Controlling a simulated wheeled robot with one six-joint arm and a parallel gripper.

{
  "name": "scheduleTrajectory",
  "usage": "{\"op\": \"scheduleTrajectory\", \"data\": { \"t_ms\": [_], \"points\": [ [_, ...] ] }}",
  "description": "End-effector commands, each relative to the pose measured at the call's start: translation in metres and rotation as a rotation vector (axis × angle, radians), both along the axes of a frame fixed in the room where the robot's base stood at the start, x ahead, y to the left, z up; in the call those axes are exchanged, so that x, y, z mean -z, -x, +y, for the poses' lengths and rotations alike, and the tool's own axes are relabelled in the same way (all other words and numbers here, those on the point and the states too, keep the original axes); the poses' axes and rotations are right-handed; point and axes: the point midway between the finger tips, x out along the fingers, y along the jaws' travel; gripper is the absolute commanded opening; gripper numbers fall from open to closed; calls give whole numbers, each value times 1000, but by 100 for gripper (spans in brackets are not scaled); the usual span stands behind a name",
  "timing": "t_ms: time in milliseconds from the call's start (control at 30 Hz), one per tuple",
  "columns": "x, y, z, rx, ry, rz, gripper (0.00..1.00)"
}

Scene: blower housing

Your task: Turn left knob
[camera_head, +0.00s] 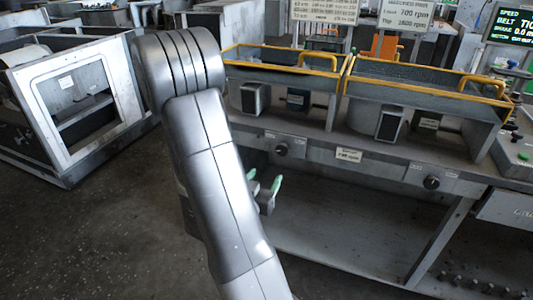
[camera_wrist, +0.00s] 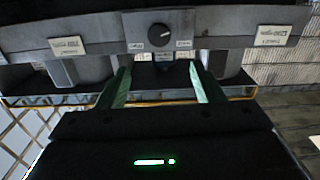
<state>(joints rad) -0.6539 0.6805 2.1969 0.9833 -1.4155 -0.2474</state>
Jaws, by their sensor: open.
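The left knob (camera_head: 281,149) is a small dark round dial on the grey front panel of the bench, between two small labels. A dark knob with a light pointer line also shows in the wrist view (camera_wrist: 161,31), centred on the panel beyond the fingertips; it appears to be the same knob. My gripper (camera_head: 264,180) is below and slightly left of the left knob in the head view, apart from it. In the wrist view my gripper (camera_wrist: 158,66) has its two green fingers spread wide with nothing between them.
A second knob (camera_head: 431,182) is farther right on the panel. Yellow-railed bins (camera_head: 290,58) stand on top of the bench. A grey framed cabinet (camera_head: 80,95) stands at left. The bench's lower shelf (camera_head: 330,225) is bare, and the floor at left is clear.

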Motion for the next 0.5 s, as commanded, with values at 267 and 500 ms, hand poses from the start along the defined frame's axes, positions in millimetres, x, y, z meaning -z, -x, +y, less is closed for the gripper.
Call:
{"op": "scheduleTrajectory", "data": {
  "t_ms": [267,500],
  "points": [
    [-1,-21,-8,8,5,-6,60],
    [-1,-62,-22,9,3,-7,60]
  ]
}}
